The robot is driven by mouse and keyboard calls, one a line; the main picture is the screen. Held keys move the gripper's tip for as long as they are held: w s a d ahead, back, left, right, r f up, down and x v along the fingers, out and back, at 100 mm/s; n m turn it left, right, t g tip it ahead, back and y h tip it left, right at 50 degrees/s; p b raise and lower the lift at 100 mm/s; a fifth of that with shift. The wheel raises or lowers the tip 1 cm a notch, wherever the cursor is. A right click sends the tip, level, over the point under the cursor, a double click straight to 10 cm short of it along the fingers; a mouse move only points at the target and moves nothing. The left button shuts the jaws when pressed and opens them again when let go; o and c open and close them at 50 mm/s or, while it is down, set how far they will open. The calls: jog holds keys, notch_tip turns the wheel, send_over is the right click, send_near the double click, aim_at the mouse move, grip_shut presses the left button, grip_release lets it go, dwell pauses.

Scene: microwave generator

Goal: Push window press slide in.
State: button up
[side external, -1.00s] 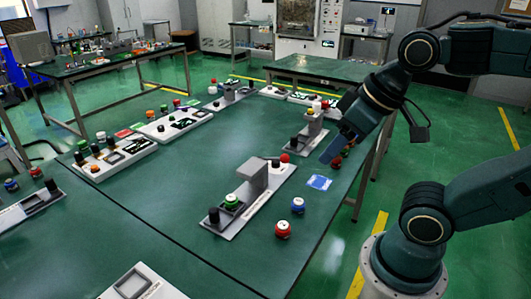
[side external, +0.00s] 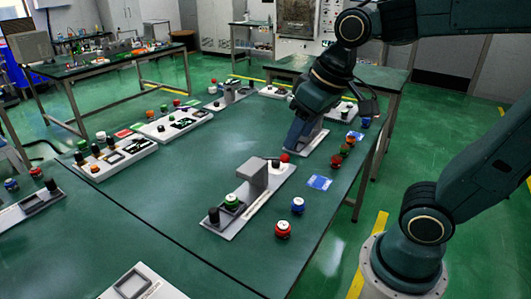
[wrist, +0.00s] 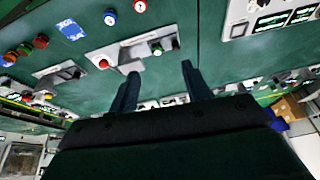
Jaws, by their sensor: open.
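Which fixture bears the window press slide is not clear. The nearest candidate is a long grey plate (side external: 257,204) in the middle of the table, with a raised grey block (side external: 253,174). A green button (side external: 231,201) and a black knob (side external: 214,215) are at its near end, and a red knob (side external: 285,157) is at its far end. It also shows in the wrist view, with its green button (wrist: 157,48) ahead of my fingers. My gripper (side external: 291,148) is open and empty, pointing down near the far end. It partly hides a second plate (side external: 316,143) behind.
Blue (side external: 298,205) and red (side external: 283,229) buttons and a blue card (side external: 319,182) lie right of the plate. More buttons line the right edge. White panels (side external: 117,158) stand at the left. The table left of the plate is clear.

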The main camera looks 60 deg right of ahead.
jog(key=w+a+f+m+g, duration=0.15)
jog(key=w+f, duration=0.25)
jog(key=w, duration=0.8)
jog(key=g, duration=0.3)
send_over(214, 209)
notch_tip(214, 209, down, 12)
jog(key=shift+a+r+m, duration=0.1)
jog(key=shift+r+m, duration=0.1)
jog(key=shift+m, duration=0.05)
notch_tip(214, 209, down, 14)
jog(key=shift+r, duration=0.1)
jog(key=shift+c, duration=0.2)
grip_shut()
